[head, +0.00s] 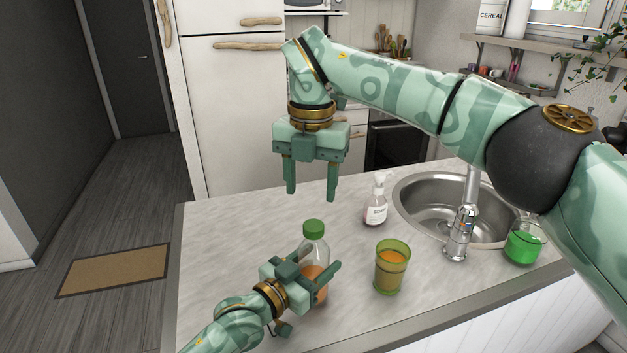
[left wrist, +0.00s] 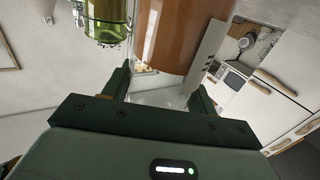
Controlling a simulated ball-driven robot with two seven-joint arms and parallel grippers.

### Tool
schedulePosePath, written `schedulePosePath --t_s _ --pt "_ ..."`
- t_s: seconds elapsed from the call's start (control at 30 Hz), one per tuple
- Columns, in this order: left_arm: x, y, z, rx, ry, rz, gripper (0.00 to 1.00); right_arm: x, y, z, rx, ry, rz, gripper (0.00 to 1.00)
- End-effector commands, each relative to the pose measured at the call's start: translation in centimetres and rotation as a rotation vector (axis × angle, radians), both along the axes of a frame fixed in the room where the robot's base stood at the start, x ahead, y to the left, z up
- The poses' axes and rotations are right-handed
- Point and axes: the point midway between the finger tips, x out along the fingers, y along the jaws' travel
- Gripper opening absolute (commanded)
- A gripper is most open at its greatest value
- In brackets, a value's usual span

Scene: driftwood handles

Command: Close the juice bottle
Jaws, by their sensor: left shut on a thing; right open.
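The juice bottle (head: 315,252) is clear, with orange juice in its lower part, and stands upright on the counter. A green cap (head: 314,229) sits on top of its neck; I cannot tell how tight it is. My left gripper (head: 322,281) is shut around the bottle's lower body from the left. In the left wrist view the bottle (left wrist: 180,38) fills the space between the fingers, its juice brownish orange. My right gripper (head: 311,194) is open and empty, pointing down, above and behind the cap and apart from it.
A green-tinted glass of orange juice (head: 391,267) stands just right of the bottle. A soap pump bottle (head: 376,204) stands behind it. A sink (head: 417,208) with a tap (head: 461,228) and a jar of green liquid (head: 523,244) are at right. The counter's left part (head: 230,230) is clear.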

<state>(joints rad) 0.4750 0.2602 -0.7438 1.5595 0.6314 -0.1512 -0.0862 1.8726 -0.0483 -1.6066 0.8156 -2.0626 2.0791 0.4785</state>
Motion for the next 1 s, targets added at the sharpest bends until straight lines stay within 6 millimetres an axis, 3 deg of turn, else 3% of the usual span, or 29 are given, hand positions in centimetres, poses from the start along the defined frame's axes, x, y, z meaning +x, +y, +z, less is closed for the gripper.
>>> schedulePosePath --t_s 0.2,0.4,0.6,1.0 --pt "-0.01 0.01 -0.08 0.001 0.002 0.0 0.17 0.04 -0.35 0.16 -0.014 -0.002 0.589 0.53" --pt "-0.01 0.01 -0.08 0.001 0.002 0.0 0.17 -0.05 -0.46 0.15 -0.018 0.003 0.922 0.53" --pt "-0.01 0.01 -0.08 0.001 0.002 0.0 0.17 -0.06 -0.47 0.15 -0.018 0.002 1.019 0.53" --pt "0.0 0.01 -0.07 0.0 0.001 0.0 0.17 -0.02 -0.51 -0.74 -0.018 0.004 1.017 0.53"
